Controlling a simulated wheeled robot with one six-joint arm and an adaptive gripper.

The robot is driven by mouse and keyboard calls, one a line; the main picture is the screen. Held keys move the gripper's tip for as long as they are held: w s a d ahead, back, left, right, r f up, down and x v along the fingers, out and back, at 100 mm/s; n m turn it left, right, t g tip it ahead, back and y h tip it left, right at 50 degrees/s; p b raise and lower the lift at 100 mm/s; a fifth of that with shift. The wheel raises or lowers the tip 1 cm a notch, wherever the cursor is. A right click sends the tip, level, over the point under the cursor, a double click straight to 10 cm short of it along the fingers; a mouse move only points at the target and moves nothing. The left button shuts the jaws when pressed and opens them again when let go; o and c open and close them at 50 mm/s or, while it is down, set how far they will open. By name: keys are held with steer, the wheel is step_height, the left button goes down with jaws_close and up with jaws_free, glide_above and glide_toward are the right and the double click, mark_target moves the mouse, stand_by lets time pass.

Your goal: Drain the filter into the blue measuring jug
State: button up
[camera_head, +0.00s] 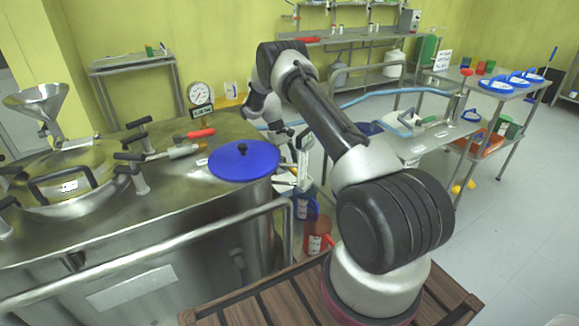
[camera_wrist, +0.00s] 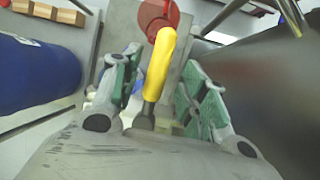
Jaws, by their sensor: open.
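My gripper (camera_wrist: 160,78) is open, with green-padded fingers on either side of a yellow handle (camera_wrist: 158,62). I cannot tell whether either finger touches it. A red rounded part (camera_wrist: 156,16) is just beyond the handle. In the head view my gripper (camera_head: 298,160) is small and partly hidden beside the steel vessel. A blue-handled container (camera_head: 304,205) stands low below it; it may be the blue measuring jug. I cannot tell which vessel is the filter.
A steel vessel top with a blue lid (camera_head: 243,160) and a steel rail (camera_head: 150,256) lie left of my arm. A red jug (camera_head: 318,236) is low beside it. A large blue object (camera_wrist: 35,72) and wooden blocks (camera_wrist: 45,10) are left in the wrist view.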

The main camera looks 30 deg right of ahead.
steer(key=shift+x, duration=1.05)
jaws_close()
steer(key=shift+d, duration=0.15)
steer(key=shift+d+n+h, duration=0.5)
steer(key=shift+d+n, duration=0.15)
steer(key=shift+n, duration=0.65)
steer(key=shift+w+d+n+t+h, duration=0.25)
steer(key=shift+w+d+n+t, duration=0.8)
steer(key=shift+n, duration=1.5)
steer(key=shift+w+d+n+t+h, duration=0.3)
steer(key=shift+w+d+n+t, duration=0.65)
steer(key=shift+n, duration=1.55)
steer(key=shift+w+d+n+t+h, duration=0.25)
steer(key=shift+w+d+n+t, duration=0.8)
steer(key=shift+n, duration=1.5)
steer(key=shift+w+a, duration=0.25)
steer(key=shift+w, duration=0.1)
